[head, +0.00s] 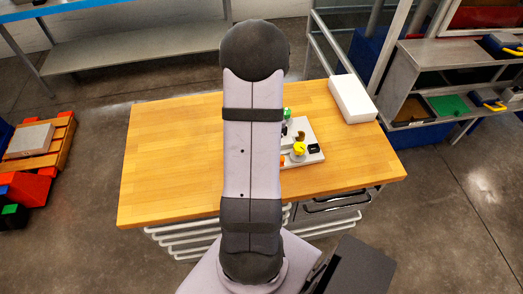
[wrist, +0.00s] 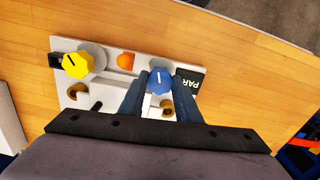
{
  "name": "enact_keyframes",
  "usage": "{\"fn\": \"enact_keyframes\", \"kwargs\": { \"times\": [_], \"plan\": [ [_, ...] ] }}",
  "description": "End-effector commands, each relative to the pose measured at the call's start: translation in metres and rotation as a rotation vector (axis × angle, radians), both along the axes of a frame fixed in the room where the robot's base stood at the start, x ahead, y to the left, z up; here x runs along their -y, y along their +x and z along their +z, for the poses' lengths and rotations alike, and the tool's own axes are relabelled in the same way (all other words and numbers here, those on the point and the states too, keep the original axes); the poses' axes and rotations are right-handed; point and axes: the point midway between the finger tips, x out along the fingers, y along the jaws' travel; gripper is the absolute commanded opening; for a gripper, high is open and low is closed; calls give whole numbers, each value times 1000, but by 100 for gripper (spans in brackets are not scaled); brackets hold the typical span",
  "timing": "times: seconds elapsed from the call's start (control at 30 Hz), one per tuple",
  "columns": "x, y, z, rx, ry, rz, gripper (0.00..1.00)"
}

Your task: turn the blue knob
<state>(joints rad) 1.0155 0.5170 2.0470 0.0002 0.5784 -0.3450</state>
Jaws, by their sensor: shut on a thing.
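The blue knob (wrist: 160,81) sits on a white panel (wrist: 100,97) in the wrist view. My gripper (wrist: 160,88) is over the panel with one finger on each side of the knob, shut on it. A pale pointer mark shows on the knob's top. In the head view my arm hides the blue knob and the gripper; only the right part of the panel (head: 312,153) shows beside the arm.
A yellow knob (wrist: 77,65), an orange button (wrist: 125,62) and a black label plate (wrist: 190,82) are on the panel. A green knob (head: 288,113) shows in the head view. A white box (head: 352,99) stands at the right of the wooden table (head: 170,150). The table's left side is clear.

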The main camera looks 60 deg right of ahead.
Motion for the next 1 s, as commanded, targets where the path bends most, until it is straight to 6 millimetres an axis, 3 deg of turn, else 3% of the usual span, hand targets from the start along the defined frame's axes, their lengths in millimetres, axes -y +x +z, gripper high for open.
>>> {"fn": "enact_keyframes", "kwargs": {
  "times": [0.6, 1.0],
  "plan": [
    [0, 1, 1, 2, -2, -563, 8],
    [0, 2, 1, 2, -3, -796, 8]
  ]
}}
